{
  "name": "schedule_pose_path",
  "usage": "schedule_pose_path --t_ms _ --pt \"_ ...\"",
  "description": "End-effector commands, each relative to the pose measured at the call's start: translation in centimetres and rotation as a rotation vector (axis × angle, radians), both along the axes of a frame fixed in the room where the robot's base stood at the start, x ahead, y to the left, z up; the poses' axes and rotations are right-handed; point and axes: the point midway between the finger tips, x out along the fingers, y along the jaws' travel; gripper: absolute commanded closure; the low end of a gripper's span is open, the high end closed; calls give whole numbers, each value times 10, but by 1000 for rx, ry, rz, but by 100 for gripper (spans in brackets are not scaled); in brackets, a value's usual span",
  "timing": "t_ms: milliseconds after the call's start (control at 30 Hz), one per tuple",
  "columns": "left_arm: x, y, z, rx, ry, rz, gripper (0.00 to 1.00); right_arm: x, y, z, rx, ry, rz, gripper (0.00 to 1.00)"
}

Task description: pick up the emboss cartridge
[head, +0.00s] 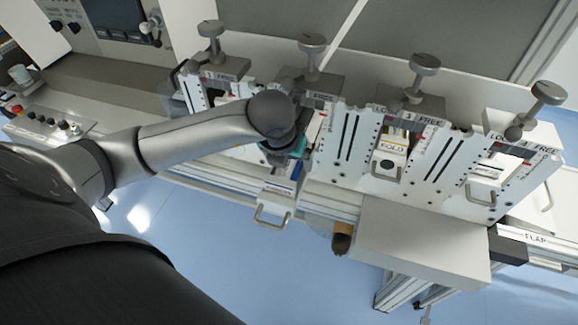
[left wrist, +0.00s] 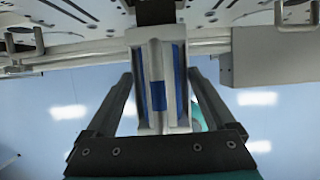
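My left gripper (head: 294,148) is at the second station from the left on the white machine rail. In the left wrist view its two dark fingers (left wrist: 160,73) are wide apart. A grey block with blue strips and a blue patch (left wrist: 158,70) lies between them, its sides close to the fingertips; I cannot tell whether they touch. No emboss label is readable, so I cannot confirm this block is the emboss cartridge. My arm and gripper hide much of this station in the head view. My right gripper is not in view.
A FOLD cartridge (head: 391,150) sits in the third station. Clamp knobs (head: 424,66) stand above the stations. A metal handle (head: 272,214) sticks out below the gripper. A grey box (head: 425,240) juts out at the right. Blue floor lies open below.

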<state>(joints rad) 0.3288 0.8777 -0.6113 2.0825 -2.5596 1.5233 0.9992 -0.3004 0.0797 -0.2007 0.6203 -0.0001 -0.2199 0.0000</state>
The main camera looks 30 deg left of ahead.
Motion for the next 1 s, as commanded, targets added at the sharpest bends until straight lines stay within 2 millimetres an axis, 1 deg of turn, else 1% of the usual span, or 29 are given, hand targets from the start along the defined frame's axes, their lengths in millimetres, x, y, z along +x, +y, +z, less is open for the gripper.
schedule_pose_path --t_ms 33,67,767,1000 --pt "0 0 0 0 0 0 18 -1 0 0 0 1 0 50" --pt "0 0 0 0 0 0 21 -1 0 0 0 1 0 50" --pt "0 0 1 0 -1 1 100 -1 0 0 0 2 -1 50" --pt "1 0 2 0 -5 1 100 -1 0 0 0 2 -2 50"
